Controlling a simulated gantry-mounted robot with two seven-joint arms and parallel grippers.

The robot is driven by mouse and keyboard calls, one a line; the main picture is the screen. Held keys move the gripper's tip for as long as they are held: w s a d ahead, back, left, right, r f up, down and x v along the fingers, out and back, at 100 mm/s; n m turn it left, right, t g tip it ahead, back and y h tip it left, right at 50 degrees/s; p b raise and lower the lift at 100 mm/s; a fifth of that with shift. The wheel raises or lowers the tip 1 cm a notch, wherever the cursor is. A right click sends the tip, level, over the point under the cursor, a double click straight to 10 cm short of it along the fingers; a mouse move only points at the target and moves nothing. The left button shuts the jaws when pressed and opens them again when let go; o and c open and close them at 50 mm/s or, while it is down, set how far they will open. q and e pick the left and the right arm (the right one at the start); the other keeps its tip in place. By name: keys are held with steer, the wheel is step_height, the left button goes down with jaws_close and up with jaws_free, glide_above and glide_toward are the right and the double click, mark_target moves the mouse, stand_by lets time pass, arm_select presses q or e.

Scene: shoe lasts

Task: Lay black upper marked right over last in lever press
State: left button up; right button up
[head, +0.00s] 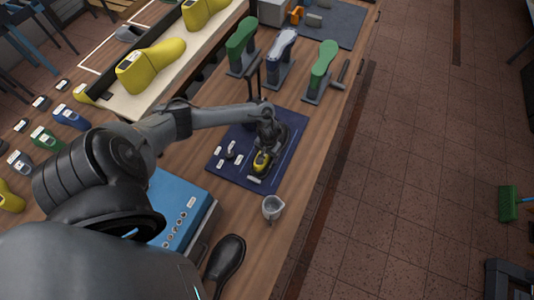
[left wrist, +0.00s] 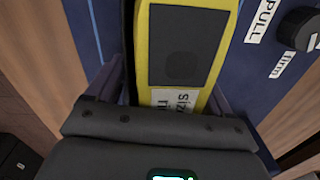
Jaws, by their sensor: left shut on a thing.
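My left gripper (head: 266,143) reaches over the blue mat (head: 222,166). It is shut on a yellow last (head: 262,160), which has a dark grey top patch and a white "size" label. In the left wrist view the yellow last (left wrist: 188,50) lies between the fingers, with a dark strip along its left side. My right gripper is not in view.
A grey cup (head: 272,207) stands just in front of the mat. A blue box (head: 178,208) with round marks is at its left. Green and grey lasts on stands (head: 320,70) are behind. A "PULL" label (left wrist: 262,20) and black knob (left wrist: 299,28) show beside the yellow last.

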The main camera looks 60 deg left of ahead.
arm_select(q)
steer(key=o, duration=1)
steer(key=shift+c, duration=0.2)
steer(key=shift+r, duration=0.1)
steer(key=r+p, duration=0.1)
steer(key=r, duration=0.4)
steer(key=r+p, duration=0.1)
steer(key=r, duration=0.4)
steer(key=shift+w+d+r, duration=0.1)
steer(key=shift+d+r, duration=0.1)
steer(key=shift+r, duration=0.15)
